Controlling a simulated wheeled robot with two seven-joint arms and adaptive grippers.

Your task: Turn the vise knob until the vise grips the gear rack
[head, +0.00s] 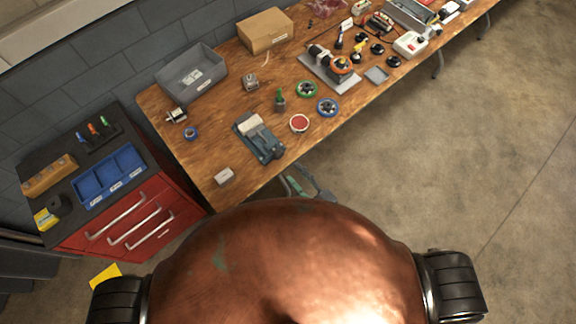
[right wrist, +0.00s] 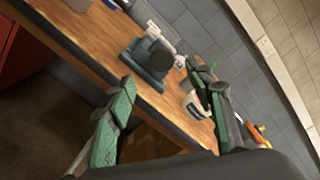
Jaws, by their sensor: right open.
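The blue-grey vise (head: 266,146) sits near the front edge of the wooden bench. A pale piece (head: 250,124), which looks like the gear rack, lies at its back end; I cannot tell how tightly it is held. In the right wrist view the vise (right wrist: 145,78) stands ahead between my fingers, with a dark round knob (right wrist: 160,59) facing me and a pale piece behind it. My right gripper (head: 299,185) is just off the bench's front edge, partly hidden by my own body. My left gripper is not seen.
A red tool cabinet (head: 140,222) stands left. The floor at right is clear.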

